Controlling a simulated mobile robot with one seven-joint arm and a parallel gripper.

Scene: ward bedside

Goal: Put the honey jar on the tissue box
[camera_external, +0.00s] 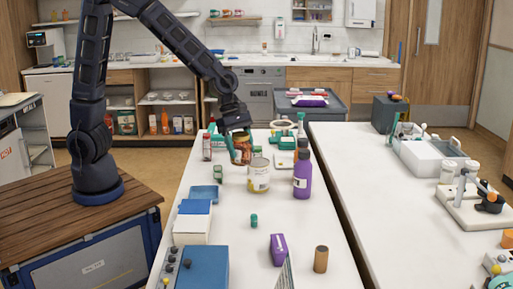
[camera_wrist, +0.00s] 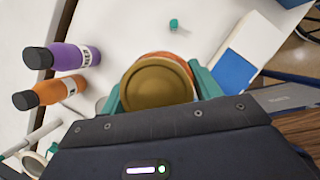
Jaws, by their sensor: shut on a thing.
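The honey jar (camera_wrist: 158,80) has a round gold lid and an orange-red body. It sits between the teal fingers of my gripper (camera_wrist: 158,92) in the wrist view, seen from above. In the external view the jar (camera_external: 241,154) shows orange-red between the fingers of my gripper (camera_external: 238,146), behind a labelled tin. I cannot tell whether its base touches the table. A white box with a blue top, which looks like the tissue box (camera_external: 192,230), stands nearer the camera and left of the jar. It also shows in the wrist view (camera_wrist: 235,45), right of the jar.
The labelled tin (camera_external: 259,177) and a purple bottle (camera_external: 302,176) stand close to my gripper. A blue box (camera_external: 200,268), a small green item (camera_external: 253,220), a purple box (camera_external: 278,249) and a brown cylinder (camera_external: 320,259) stand nearer the camera. The table (camera_external: 231,251) has bare room between them.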

